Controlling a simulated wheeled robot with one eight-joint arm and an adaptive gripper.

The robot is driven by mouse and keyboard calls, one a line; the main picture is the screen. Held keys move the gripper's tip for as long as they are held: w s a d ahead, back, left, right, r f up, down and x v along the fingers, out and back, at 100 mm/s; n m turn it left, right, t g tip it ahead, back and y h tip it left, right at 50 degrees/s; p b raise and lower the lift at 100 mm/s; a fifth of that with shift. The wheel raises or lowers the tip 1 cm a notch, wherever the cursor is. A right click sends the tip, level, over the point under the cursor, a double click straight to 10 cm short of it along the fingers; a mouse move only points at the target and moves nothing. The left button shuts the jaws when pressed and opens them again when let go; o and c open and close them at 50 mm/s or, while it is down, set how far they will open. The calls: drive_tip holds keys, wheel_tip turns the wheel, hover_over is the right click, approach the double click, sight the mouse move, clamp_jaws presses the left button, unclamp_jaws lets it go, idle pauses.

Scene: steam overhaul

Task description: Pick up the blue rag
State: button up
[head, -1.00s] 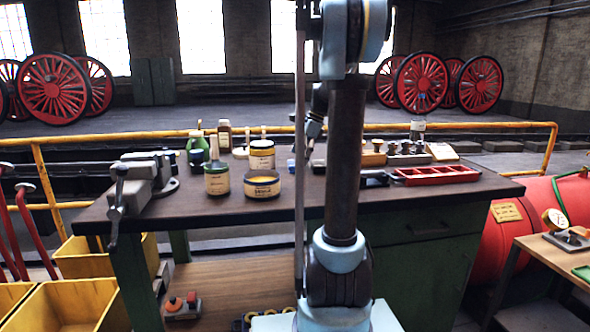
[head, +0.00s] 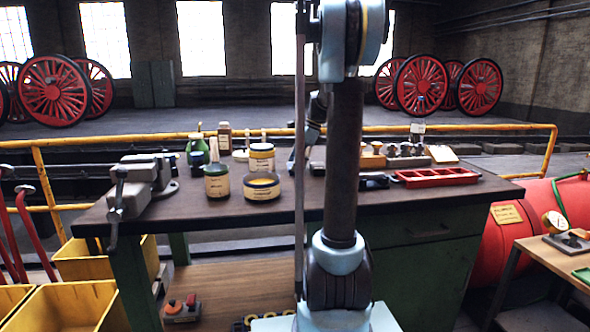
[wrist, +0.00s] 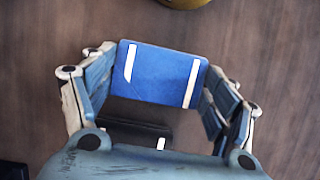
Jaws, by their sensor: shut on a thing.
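The blue rag (wrist: 157,74) shows in the wrist view as a flat blue block with white stripes. It lies between the two fingers of my gripper (wrist: 156,84), which are shut on its left and right sides. A dark patch with a small white mark lies below it, and I cannot tell whether it is shadow or another thing. In the head view my gripper (head: 300,158) is low over the bench, partly hidden by my own arm. The rag cannot be made out there, and its height above the bench is unclear.
The dark bench (head: 400,198) holds a vise (head: 140,185) at left. A red tray (head: 436,177) lies at right. A round brass-coloured thing (wrist: 185,3) edges the wrist view.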

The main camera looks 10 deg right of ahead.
wheel_tip(320, 180, up, 10)
idle(0.6)
